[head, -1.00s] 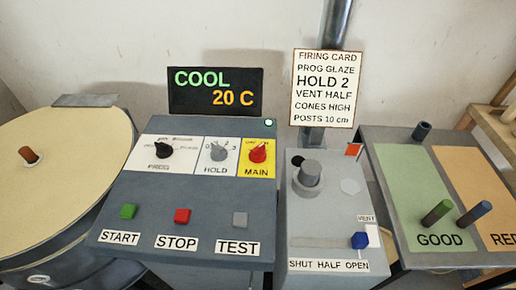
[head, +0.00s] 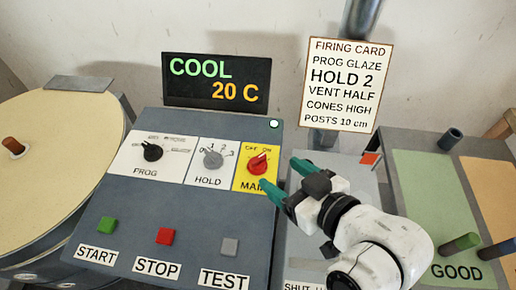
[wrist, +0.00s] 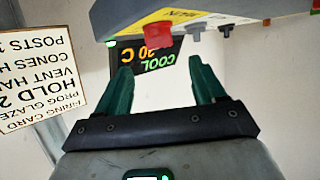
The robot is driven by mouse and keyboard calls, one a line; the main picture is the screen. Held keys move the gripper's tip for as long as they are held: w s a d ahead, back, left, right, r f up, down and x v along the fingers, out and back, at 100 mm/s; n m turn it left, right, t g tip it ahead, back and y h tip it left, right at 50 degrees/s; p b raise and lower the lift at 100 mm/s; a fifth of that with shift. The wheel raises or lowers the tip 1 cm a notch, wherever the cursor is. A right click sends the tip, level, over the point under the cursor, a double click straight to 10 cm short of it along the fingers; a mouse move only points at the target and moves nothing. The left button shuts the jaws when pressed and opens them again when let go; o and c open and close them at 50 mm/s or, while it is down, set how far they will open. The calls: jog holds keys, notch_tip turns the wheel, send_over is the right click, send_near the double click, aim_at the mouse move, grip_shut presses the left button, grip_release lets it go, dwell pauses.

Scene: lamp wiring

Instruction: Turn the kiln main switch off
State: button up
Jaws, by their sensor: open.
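The kiln main switch (head: 258,163) is a red knob on a yellow MAIN plate (head: 243,178) at the right of the grey control panel. Its pointer seems to lean up and right, toward the ON mark. My gripper (head: 283,177) has two teal fingers, open and empty, just right of the knob in the head view. One fingertip overlaps the lower right corner of the yellow plate and hides part of the MAIN label. In the wrist view, the red knob (wrist: 158,34) shows beyond and above the open fingers (wrist: 160,72), apparently apart from them.
Grey HOLD knob (head: 213,159) and black PROG knob (head: 152,152) lie left of the switch. Green, red and grey buttons sit below. The display (head: 217,82) reads COOL 20 C. A firing card (head: 346,85) stands behind my gripper. My arm covers much of the vent box.

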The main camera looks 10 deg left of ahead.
aim_at(260, 160)
jog(key=p+x, duration=0.1)
jog(key=x, duration=0.9)
jog(key=shift+f, duration=0.1)
jog(key=c, duration=1)
jog(key=shift+o, duration=0.2)
